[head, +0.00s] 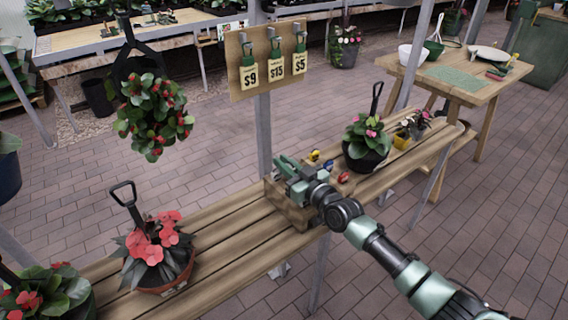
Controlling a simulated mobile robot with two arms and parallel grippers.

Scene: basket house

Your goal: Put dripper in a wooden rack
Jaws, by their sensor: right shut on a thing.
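My right gripper (284,168) is over the small wooden rack (288,208) on the slatted bench. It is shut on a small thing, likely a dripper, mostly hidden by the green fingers. Small coloured pieces that look like drippers, a yellow one (315,155), a blue one (328,165) and a red one (344,177), show just right of the gripper. The gripper and wrist hide part of the rack, so I cannot tell whether the held thing touches it. My left gripper is not in view.
A potted plant with pink flowers (367,140) stands right of the rack, and a red-flowered pot (155,250) stands left on the bench (225,255). A metal post (264,130) with a price board (268,60) rises behind the rack. Bare slats lie left of it.

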